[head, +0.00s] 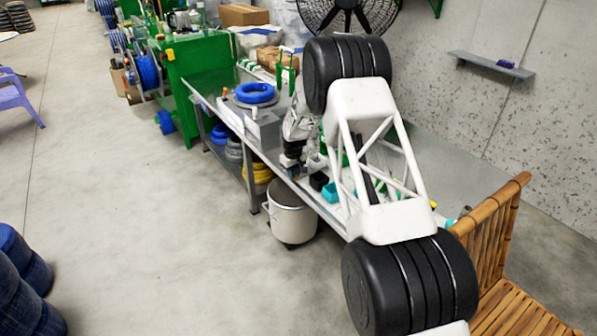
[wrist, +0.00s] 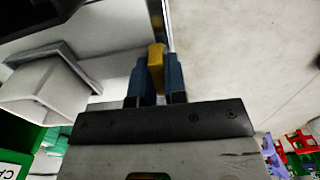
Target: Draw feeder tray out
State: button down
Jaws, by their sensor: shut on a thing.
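In the wrist view my gripper (wrist: 156,75) has its two blue fingers shut on a small yellow tab (wrist: 156,57). The tab stands up between the fingertips, beside a thin metal edge. A pale grey block-like part (wrist: 45,100) and smooth light surfaces lie to the left of the fingers. I cannot tell for sure which of these is the feeder tray, or whether the yellow tab is its handle. In the head view my white and black arm hangs over the bench, and the grip is too small and covered to make out.
A metal bench (head: 210,108) carries a blue cable coil (head: 255,93). Cable coils lie on its lower shelf, and a white bucket (head: 290,218) stands at its front. A bamboo chair (head: 515,305) is at the right. The floor (head: 150,220) left of the bench is clear.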

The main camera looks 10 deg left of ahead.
jog(key=c, duration=1.2)
grip_release()
jog(key=shift+o, duration=0.2)
jog(key=shift+r, duration=0.1)
jog(key=shift+r, duration=3.8)
